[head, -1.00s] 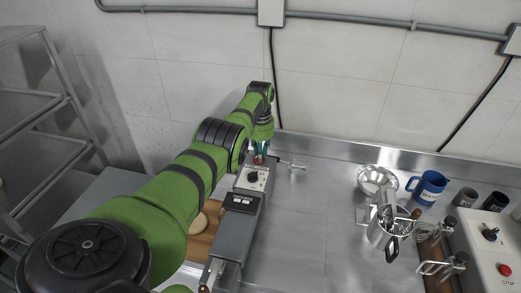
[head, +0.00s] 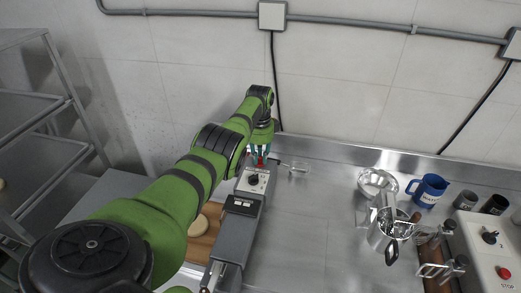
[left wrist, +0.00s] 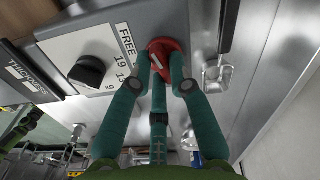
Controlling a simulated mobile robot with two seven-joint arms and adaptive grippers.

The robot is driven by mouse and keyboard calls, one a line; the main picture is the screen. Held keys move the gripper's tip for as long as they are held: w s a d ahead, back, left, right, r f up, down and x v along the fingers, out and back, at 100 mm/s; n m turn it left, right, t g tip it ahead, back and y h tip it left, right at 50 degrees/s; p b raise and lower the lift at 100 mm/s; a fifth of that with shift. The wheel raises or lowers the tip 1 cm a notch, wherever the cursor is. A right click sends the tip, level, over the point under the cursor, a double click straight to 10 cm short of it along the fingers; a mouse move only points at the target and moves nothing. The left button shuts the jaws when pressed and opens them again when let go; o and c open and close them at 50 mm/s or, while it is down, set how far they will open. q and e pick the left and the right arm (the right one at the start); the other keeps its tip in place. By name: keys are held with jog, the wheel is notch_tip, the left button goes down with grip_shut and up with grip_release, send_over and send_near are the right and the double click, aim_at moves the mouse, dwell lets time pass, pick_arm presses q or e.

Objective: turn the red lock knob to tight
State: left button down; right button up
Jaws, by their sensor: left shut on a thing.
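The red lock knob (left wrist: 166,58) sits on the grey housing of the machine, beside a white dial plate with the word FREE. My left gripper (left wrist: 162,70) has its teal fingers shut around the red knob, as the left wrist view shows. A pale pointer line shows on the knob. Part of its rim is hidden by the fingers. In the head view my left gripper (head: 260,152) is at the far end of the grey machine (head: 232,238), with a bit of red between its fingers. My right gripper is not in view.
A black dial (left wrist: 88,71) is on the white plate beside the knob. A metal bracket (left wrist: 217,74) sticks out on its other side. A metal pot (head: 382,235), blue mug (head: 430,187) and control box (head: 490,240) stand to the right. The steel counter between is clear.

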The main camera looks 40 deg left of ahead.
aim_at(259, 158)
pick_arm(q)
jog(key=m, duration=0.5)
jog(key=shift+s+a+m, duration=0.1)
jog(key=shift+a+m, duration=0.05)
jog(key=shift+m, duration=0.25)
dwell(0.4)
jog(key=c, duration=1.1)
grip_release()
jog(key=shift+c, duration=0.2)
notch_tip(259, 158, up, 12)
